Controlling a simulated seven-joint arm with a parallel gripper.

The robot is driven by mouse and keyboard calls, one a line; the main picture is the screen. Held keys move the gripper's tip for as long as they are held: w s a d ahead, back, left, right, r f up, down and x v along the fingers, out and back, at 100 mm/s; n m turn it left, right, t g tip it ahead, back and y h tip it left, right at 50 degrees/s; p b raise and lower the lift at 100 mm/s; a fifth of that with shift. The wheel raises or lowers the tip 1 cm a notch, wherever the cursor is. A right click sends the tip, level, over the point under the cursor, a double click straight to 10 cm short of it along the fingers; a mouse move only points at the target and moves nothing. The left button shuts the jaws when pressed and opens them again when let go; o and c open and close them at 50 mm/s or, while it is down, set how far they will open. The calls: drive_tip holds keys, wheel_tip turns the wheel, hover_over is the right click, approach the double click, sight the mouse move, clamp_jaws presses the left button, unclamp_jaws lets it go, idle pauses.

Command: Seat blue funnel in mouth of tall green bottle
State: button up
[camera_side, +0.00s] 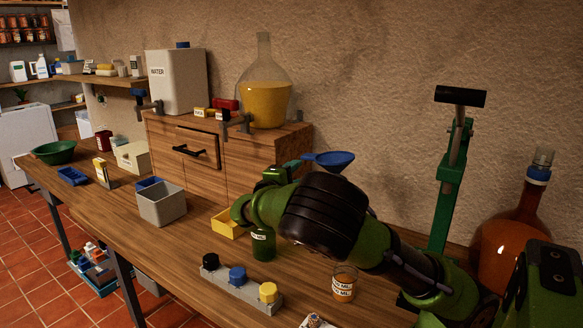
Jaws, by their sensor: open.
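The blue funnel (332,158) shows above my dark forearm, wide rim up and roughly level; its stem is hidden behind my arm. My gripper (298,164) is just left of the funnel, partly hidden by my own wrist. It is open, and I cannot tell whether a finger touches the funnel. No tall green bottle can be made out; whatever is under the funnel is hidden by my arm. A short dark green container (263,246) with a white label stands on the bench below my wrist.
A yellow bin (226,225) and grey bin (161,204) stand left of my arm. In front are a grey block with black, blue and yellow caps (240,285) and an orange labelled jar (344,284). A green lever stand (450,170) and amber demijohn (508,240) stand right.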

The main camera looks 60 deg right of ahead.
sight(313, 159)
drive_tip(key=d, duration=0.4)
drive_tip(key=w+d, duration=0.1)
drive_tip(key=d, duration=0.8)
drive_tip(key=shift+w+d+r, duration=0.1)
drive_tip(key=shift+w, duration=0.15)
clamp_jaws()
